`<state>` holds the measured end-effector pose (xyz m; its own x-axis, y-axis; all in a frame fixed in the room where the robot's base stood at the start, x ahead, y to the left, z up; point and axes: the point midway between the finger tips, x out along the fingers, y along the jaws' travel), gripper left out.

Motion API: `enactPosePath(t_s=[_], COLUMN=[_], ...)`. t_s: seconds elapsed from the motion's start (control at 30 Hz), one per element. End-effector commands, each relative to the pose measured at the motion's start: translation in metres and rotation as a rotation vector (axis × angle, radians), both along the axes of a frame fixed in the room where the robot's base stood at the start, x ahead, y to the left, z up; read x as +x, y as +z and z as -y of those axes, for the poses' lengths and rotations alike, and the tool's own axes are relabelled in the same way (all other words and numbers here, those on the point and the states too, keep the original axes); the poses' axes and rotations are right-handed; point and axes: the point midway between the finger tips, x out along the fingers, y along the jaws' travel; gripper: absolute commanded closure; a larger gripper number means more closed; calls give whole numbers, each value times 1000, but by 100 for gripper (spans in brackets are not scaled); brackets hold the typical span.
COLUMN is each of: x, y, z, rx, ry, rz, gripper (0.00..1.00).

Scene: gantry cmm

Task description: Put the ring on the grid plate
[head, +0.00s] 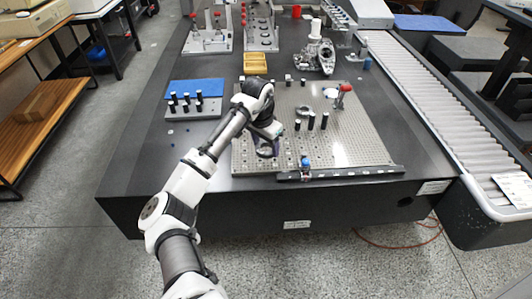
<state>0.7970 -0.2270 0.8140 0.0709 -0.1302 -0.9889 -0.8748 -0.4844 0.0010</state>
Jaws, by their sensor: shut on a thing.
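The grid plate (365,149) is a light grey, perforated plate on the dark granite table. My gripper (267,149) reaches down over its left front part, with the fingers low and close to the surface. The gripper is shut on a small dark, roundish thing, seemingly the ring; the fingers hide much of it. I cannot tell whether it touches the plate. Another grey, rounded piece (303,111) sits on the plate, right of the gripper.
Several black pins (311,121) and a red-topped clamp (342,95) stand on the plate. A blue-topped piece (305,163) is at the front rail (340,173). A pin block (194,109) and blue mat (195,87) are left. The plate's right front is clear.

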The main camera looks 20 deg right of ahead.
Motion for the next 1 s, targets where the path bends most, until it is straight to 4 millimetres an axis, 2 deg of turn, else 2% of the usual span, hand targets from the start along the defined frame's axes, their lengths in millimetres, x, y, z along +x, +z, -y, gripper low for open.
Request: enactPosePath(t_s=[0.23, 0.47, 0.83, 0.87, 1.0], x=[0, 1, 0, 0, 0], y=[-17, -48, -53, -54, -53], z=[0, 0, 0, 0, 0], rx=[0, 0, -2, -1, -1], ry=[0, 1, 0, 0, 0], rz=[0, 1, 1, 0, 0], gripper=[74, 74, 74, 35, 17])
